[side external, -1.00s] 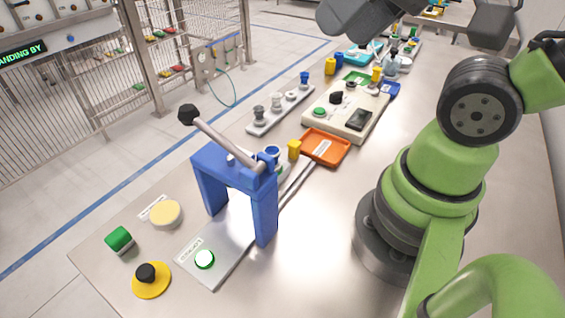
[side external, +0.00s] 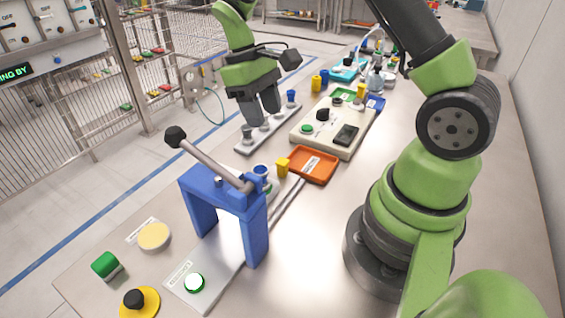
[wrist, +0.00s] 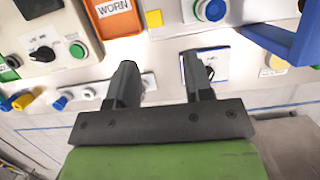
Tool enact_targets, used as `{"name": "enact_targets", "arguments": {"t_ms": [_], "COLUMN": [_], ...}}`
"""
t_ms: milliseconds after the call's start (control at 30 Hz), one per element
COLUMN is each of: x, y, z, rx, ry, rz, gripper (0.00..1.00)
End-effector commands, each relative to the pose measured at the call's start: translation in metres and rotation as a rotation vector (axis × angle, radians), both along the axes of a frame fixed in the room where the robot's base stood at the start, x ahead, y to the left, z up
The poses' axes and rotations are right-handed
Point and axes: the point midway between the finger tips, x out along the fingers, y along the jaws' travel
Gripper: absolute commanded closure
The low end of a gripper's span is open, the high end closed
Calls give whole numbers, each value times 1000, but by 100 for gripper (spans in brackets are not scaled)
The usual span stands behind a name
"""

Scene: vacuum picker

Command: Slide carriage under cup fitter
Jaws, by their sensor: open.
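The cup fitter is a blue arch (side external: 255,232) with a long grey lever (side external: 208,155) slanting up to the left; its blue frame also shows at the right of the wrist view (wrist: 290,42). The carriage (side external: 268,187) is beside the arch on the rail, on the orange tray's side, partly hidden by the arch. A blue ring-shaped part (side external: 261,170) shows on top of it; it shows in the wrist view too (wrist: 212,10). My gripper (side external: 261,115) is open and empty above the cup strip, apart from the carriage. Its two fingers (wrist: 160,70) are spread in the wrist view.
A grey strip (side external: 243,146) with several cups lies below my gripper. An orange tray (side external: 325,178) labelled WORN and a yellow block (side external: 283,168) sit by the rail's end. A beige control box (side external: 352,112) stands behind.

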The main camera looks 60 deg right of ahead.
Motion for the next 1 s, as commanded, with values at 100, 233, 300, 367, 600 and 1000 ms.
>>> {"name": "enact_targets", "arguments": {"t_ms": [100, 233, 300, 367, 600, 1000], "x": [1, 0, -2, -5, -23, -37], "y": [-6, -8, -9, -8, -8, -8], "z": [-22, -33, -38, -45, -86, -122], "rx": [4, 5, 5, 6, 6, 5], "ry": [64, 90, 93, 95, 95, 89], "rz": [20, 29, 31, 31, 30, 28], "gripper": [53, 53, 53, 53, 53, 53]}}
